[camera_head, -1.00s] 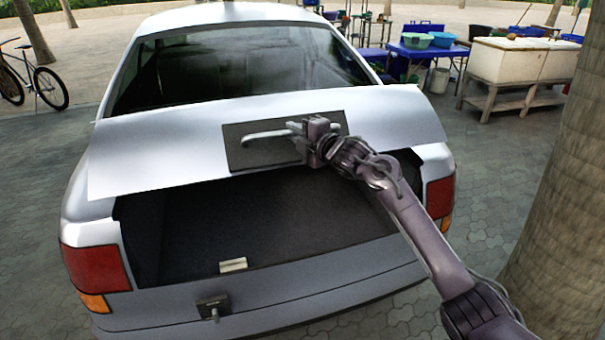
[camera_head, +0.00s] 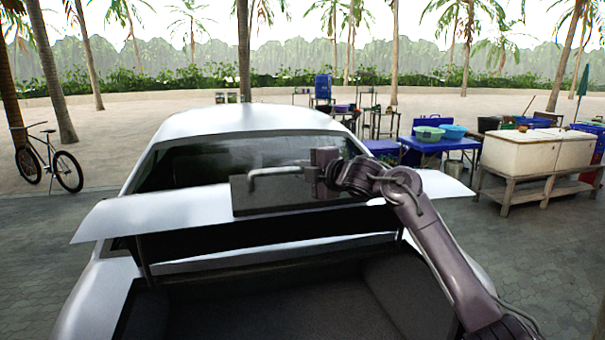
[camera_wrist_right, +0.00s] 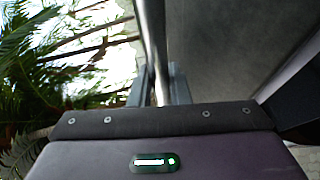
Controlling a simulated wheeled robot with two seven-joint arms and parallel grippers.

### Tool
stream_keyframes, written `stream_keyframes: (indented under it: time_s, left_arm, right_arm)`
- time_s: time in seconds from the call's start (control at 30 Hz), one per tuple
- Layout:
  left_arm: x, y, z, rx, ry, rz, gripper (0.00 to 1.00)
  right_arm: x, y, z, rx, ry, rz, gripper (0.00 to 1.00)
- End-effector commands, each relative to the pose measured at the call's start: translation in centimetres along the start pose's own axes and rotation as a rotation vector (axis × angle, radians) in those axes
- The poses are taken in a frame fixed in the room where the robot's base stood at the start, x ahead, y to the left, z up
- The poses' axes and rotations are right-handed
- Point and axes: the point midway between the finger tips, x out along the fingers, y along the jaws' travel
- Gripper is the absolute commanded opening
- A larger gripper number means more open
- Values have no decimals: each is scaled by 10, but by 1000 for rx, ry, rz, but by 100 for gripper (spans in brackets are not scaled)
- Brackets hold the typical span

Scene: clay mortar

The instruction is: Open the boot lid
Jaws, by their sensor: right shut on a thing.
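The white boot lid (camera_head: 165,214) of the car is raised well above the boot opening in the head view. A dark plate with a grey bar handle (camera_head: 272,171) is fixed on the lid. My right gripper (camera_head: 312,176) is shut on the right part of this handle. In the right wrist view the handle bar (camera_wrist_right: 154,50) runs between the fingers of the right gripper (camera_wrist_right: 158,85). The dark boot interior (camera_head: 270,300) shows below the lid. My left gripper is not in view.
The car roof (camera_head: 245,118) and rear window are beyond the lid. A blue table (camera_head: 430,145) with basins and a white chest on a wooden stand (camera_head: 530,152) are at the right. A bicycle (camera_head: 48,160) stands at the left. Paving beside the car is clear.

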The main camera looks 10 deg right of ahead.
Motion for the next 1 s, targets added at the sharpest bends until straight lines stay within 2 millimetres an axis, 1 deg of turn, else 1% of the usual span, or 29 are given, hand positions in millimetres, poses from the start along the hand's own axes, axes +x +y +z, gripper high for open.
stream_keyframes:
  time_s: [0.03, 0.2, 0.53, 0.57, 0.7, 1.0]
  left_arm:
    - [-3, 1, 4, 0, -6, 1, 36]
    - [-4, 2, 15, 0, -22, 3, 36]
    - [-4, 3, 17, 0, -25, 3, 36]
    - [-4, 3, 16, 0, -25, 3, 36]
    - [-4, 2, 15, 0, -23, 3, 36]
    - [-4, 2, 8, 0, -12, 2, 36]
  right_arm:
    - [1, -5, 0, 4, -2, -21, 0]
    - [0, -5, 0, 7, -1, -34, 0]
    - [0, -6, -1, 7, -1, -35, 0]
    - [0, -6, -1, 7, -1, -35, 20]
    - [0, -4, -1, 7, -1, -32, 38]
    - [-1, -3, -1, 6, 0, -29, 38]
